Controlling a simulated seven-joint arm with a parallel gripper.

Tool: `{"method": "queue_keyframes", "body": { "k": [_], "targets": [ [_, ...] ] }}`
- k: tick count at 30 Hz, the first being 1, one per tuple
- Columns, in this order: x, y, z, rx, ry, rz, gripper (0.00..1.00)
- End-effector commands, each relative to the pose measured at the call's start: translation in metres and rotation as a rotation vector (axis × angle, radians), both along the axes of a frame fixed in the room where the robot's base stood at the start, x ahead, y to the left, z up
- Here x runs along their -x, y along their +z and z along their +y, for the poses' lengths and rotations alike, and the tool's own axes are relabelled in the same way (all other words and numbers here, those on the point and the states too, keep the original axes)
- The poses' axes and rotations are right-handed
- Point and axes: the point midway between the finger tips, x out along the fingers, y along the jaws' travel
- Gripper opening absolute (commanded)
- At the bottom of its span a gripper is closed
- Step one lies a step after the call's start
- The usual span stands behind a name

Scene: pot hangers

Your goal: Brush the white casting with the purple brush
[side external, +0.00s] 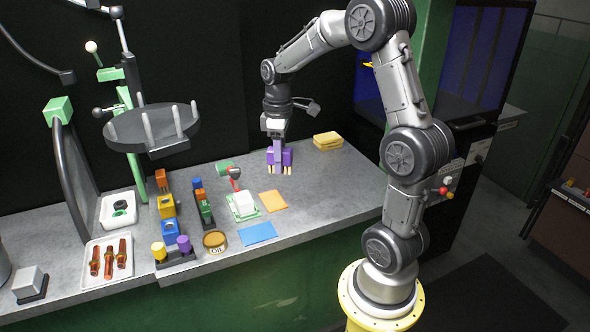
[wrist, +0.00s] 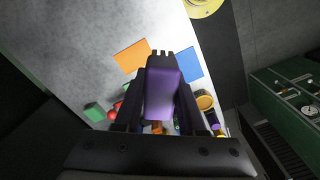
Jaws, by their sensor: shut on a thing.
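The purple brush (side external: 286,157) is in my gripper (side external: 279,145), which points down over the back middle of the bench. In the wrist view the purple brush (wrist: 161,92) lies between the dark fingers of my gripper (wrist: 162,85). The brush is close to the bench top; I cannot tell whether it touches. The white casting (side external: 243,202) sits on a green-edged base on the bench, in front and to the left of my gripper. In the wrist view I cannot make out the casting, which seems hidden behind the brush and gripper.
An orange sheet (side external: 273,201) and a blue sheet (side external: 257,233) lie near the casting. Yellow sponges (side external: 328,141) lie right of my gripper.

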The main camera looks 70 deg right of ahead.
Motion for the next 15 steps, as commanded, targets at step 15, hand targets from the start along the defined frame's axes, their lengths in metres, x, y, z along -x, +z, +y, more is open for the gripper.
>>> {"method": "queue_keyframes", "body": {
  "k": [15],
  "targets": [
    [-0.101, -0.041, -0.01, -0.001, 0.572, 0.001, 0.0]
  ]
}}
